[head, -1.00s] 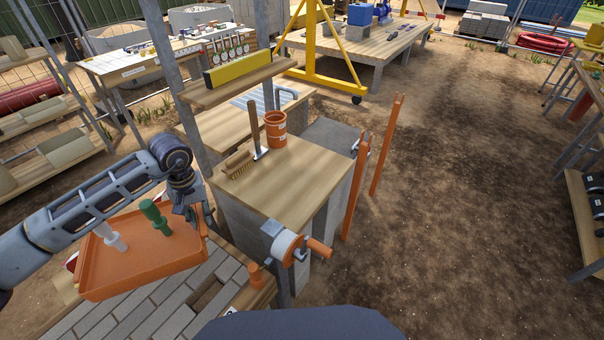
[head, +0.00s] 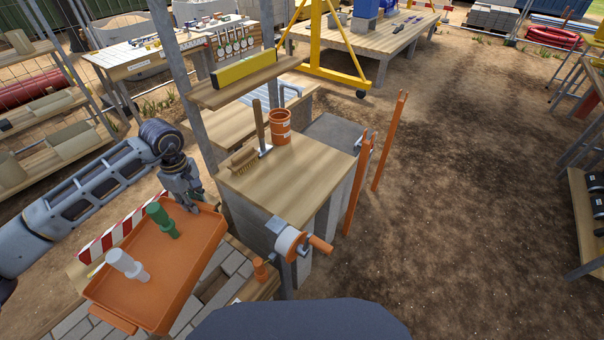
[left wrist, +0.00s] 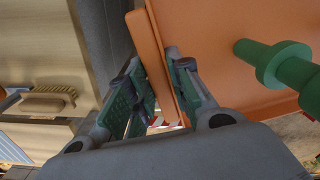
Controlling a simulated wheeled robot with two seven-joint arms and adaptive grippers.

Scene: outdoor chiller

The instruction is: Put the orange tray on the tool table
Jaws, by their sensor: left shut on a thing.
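The orange tray (head: 178,275) is at the lower left in the head view, above the grey brick paving. The green fitting (left wrist: 280,65) also shows there. The wooden-topped table (head: 285,180) beside the tray holds a brush and an orange pot; I cannot tell if it is the tool table. My right gripper is out of view.
An orange-handled crank (head: 295,242) sticks out in front. A red-white barrier board (head: 112,228) is behind the tray.

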